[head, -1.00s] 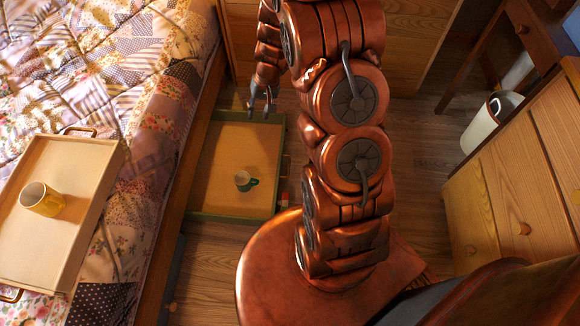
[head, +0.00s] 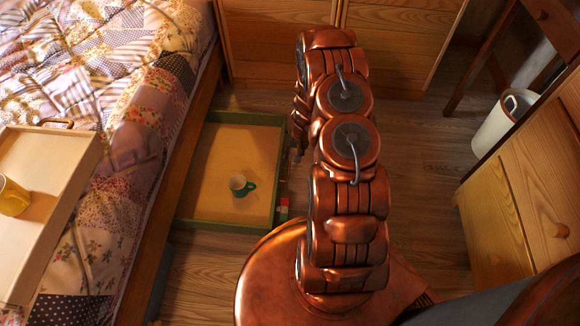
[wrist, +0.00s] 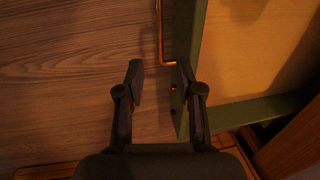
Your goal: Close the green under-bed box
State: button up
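The green under-bed box (head: 228,226) stands pulled out from under the bed, open at the top. My gripper (wrist: 160,80) is open and empty. Its fingertips are just below the handle's near end in the picture, with the right finger overlapping the wall. I cannot tell if it touches. In the head view my gripper (head: 296,153) is beside the box's right side, partly hidden by my arm.
The bed (head: 150,95) is left of the box and carries a wooden tray (head: 60,190) with a yellow mug (head: 13,196). Wooden cabinets (head: 400,45) stand behind, a drawer unit (head: 530,190) and white bin (head: 500,122) at right. Floor (head: 425,170) right of my arm is clear.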

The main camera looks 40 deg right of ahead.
aim_at(289, 167)
jog(key=shift+w+a+f+b, duration=0.2)
jog(key=shift+f+b, duration=0.15)
jog(key=shift+f, duration=0.9)
jog(key=shift+w+a+f+b, duration=0.1)
jog(key=shift+a+f+b, duration=0.2)
jog(key=shift+f, duration=0.9)
jog(key=shift+w+a+f+b, duration=0.1)
jog(key=shift+f+b, duration=0.3)
jog(key=shift+f, duration=0.85)
grip_shut()
